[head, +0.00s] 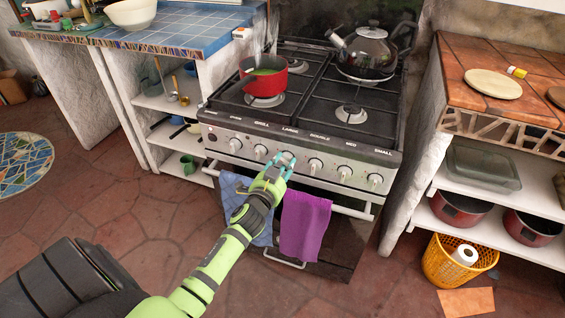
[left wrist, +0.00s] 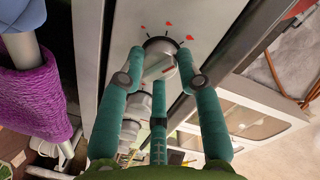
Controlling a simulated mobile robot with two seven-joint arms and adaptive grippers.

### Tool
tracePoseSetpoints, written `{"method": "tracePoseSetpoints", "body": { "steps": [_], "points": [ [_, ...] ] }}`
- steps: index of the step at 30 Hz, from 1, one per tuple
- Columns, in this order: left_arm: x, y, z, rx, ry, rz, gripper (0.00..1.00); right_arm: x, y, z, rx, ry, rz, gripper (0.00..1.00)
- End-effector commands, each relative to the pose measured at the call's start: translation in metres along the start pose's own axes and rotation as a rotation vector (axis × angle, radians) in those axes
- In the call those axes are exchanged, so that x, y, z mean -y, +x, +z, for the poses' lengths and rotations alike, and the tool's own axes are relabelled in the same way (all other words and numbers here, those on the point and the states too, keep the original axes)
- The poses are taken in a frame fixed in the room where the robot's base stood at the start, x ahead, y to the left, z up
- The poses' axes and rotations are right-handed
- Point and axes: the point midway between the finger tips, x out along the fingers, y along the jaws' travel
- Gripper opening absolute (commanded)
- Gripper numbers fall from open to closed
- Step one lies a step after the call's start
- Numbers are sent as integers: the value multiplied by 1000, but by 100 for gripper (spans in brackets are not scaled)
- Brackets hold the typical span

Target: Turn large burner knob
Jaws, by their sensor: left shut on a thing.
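The stove (head: 350,100) has a row of pale round knobs along its front panel (head: 225,137). My left gripper (head: 281,161) is at the knob below the label that reads LARGE. In the left wrist view its teal fingers (left wrist: 168,80) are shut on this large burner knob (left wrist: 160,57), with fingers on both sides of it and one below. Red marks are printed on the panel around the knob. The fingers hide part of the knob in the head view. My right gripper is in neither view.
A red pot (head: 265,78) and a dark kettle (head: 372,50) stand on the stove. A purple towel (head: 304,225) and a blue towel (head: 235,200) hang from the oven handle below the knobs. Other knobs (head: 315,166) are close on both sides. The tiled floor (head: 120,220) is open at the left.

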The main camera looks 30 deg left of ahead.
Motion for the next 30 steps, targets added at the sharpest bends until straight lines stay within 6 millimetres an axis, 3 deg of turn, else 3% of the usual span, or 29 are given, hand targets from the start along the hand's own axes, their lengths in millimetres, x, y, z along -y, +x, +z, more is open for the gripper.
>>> {"method": "tracePoseSetpoints", "body": {
  "steps": [15,30],
  "points": [
    [-1,0,1,38,488,-27,2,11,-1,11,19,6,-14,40],
    [-1,0,0,66,902,-51,2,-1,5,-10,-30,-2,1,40]
  ]
}}
